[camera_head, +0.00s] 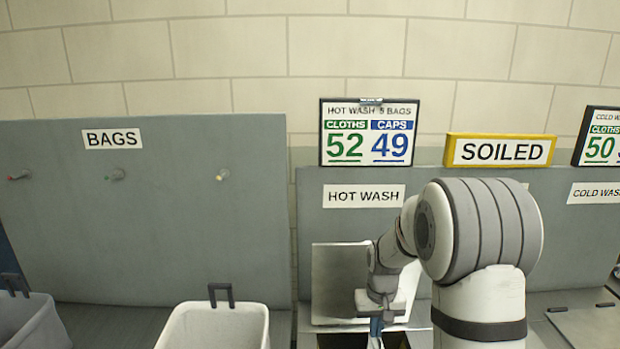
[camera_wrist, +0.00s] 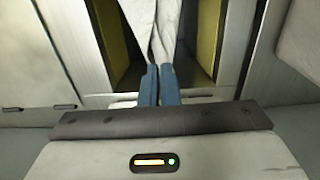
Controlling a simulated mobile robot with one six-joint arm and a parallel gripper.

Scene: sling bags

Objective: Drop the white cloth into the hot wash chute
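The white cloth (camera_wrist: 152,28) hangs from the tips of my gripper in the wrist view. My gripper (camera_wrist: 160,72) has its two blue fingers close together, shut on the cloth. The cloth hangs over the dark hot wash chute opening (camera_wrist: 203,40), which has yellow inner sides. In the head view my gripper (camera_head: 376,326) points down at the opening, below the HOT WASH label (camera_head: 363,196). The chute's metal lid (camera_head: 333,280) stands raised behind it. The cloth's lower end is out of view, and my arm hides part of the opening.
A SOILED sign (camera_head: 500,151) and a COLD WASH label (camera_head: 594,193) are to the right. A closed lid (camera_head: 597,326) lies at the lower right. A white bin (camera_head: 215,328) and another bin (camera_head: 30,322) stand left below the BAGS panel (camera_head: 150,220), which has several pegs.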

